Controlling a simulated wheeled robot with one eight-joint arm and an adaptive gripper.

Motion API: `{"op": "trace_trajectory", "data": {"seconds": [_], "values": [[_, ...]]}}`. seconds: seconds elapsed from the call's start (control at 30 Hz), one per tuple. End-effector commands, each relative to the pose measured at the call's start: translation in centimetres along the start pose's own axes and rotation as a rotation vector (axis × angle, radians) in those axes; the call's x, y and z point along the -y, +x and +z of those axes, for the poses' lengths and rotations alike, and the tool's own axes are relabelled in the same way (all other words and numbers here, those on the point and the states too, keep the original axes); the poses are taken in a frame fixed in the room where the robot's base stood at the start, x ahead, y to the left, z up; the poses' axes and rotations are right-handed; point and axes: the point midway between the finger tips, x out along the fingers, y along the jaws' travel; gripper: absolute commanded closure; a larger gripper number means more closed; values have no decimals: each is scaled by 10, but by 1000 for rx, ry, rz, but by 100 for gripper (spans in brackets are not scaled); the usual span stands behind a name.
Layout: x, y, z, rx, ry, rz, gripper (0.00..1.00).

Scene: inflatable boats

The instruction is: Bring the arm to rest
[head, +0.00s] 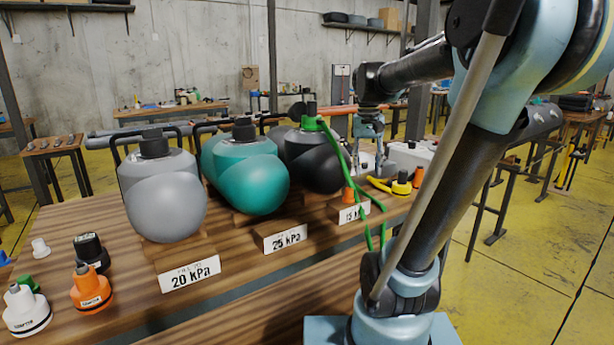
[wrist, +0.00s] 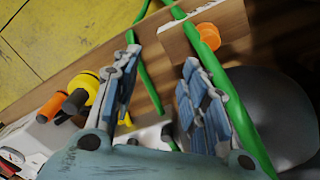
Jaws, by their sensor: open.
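My gripper (head: 374,168) is over the far right part of the wooden bench, to the right of the black container. In the wrist view, its two blue-padded fingers (wrist: 160,78) are spread apart with nothing clamped between them. A green hose (head: 338,147) runs from a green fitting (head: 312,122) on the black container (head: 312,158) and hangs past the bench's front edge. In the wrist view, the green hose (wrist: 242,125) passes behind and beside the fingers, with a stretch visible in the gap. I cannot tell how far below the fingers it lies.
A grey container (head: 165,195) labelled 20 kPa and a teal container (head: 250,180) labelled 25 kPa stand left of the black one. White (head: 27,310) and orange (head: 91,289) adapters stand front left. A yellow fitting (head: 401,183) lies near my gripper. Yellow floor (head: 540,255) is open at right.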

Motion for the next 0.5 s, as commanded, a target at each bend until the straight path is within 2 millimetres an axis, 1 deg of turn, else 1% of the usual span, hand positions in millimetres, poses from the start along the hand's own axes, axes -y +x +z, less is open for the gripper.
{"op": "trace_trajectory", "data": {"seconds": [0.03,0.2,0.37,0.5], "values": [[-2,10,15,-5,-3,-2,60],[-8,43,54,-30,-24,-13,60],[-10,73,84,-60,-47,-27,60],[-12,102,109,-89,-66,-38,60]]}}
